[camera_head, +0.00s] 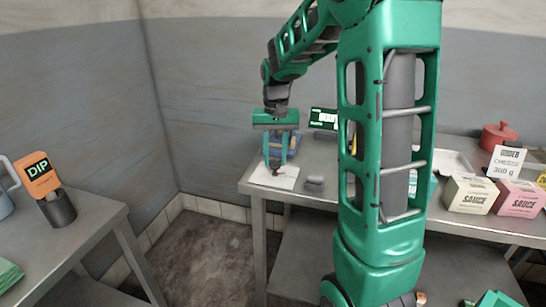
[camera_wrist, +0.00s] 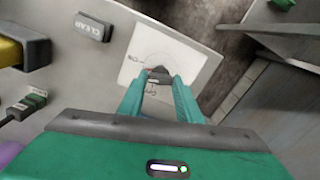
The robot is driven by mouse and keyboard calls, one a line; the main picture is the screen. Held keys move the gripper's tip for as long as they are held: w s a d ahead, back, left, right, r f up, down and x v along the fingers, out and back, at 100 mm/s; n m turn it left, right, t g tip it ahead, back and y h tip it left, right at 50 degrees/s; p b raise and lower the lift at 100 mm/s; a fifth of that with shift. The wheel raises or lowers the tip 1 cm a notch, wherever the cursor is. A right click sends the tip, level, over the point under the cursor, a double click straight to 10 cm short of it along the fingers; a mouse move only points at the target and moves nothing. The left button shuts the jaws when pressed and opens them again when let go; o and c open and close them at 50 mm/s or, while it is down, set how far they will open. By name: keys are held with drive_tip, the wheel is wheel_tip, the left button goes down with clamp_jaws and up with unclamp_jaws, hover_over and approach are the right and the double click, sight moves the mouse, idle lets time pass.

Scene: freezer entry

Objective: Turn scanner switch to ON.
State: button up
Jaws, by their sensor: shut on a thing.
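The scanner switch is a small dark knob (camera_wrist: 158,74) on a white plate (camera_wrist: 184,57) with a thin circle and small markings. The markings are too small to read surely, so I cannot tell which one the knob points to. In the head view the white plate (camera_head: 287,183) lies at the left end of the grey table. My gripper (camera_head: 275,166) reaches down over the plate from above. In the wrist view my gripper (camera_wrist: 159,77) has its two green fingers on either side of the knob, shut on it. The fingertips partly hide the knob.
A grey block marked CLEAR (camera_wrist: 93,27) sits beside the plate. A display with green edging (camera_head: 323,119) stands behind. Sauce boxes (camera_head: 470,195) and a red pot (camera_head: 498,136) are at the right. A separate table (camera_head: 100,215) stands at the left, with floor between.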

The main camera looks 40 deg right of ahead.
drive_tip(key=shift+w+r+m, duration=0.1)
drive_tip(key=shift+w+m, duration=0.05)
drive_tip(key=shift+m, duration=1.35)
drive_tip(key=shift+a, duration=0.1)
drive_tip(key=o, duration=1)
drive_tip(key=shift+o, duration=0.2)
wheel_tip(320, 180, up, 11)
drive_tip(key=shift+f, duration=0.2)
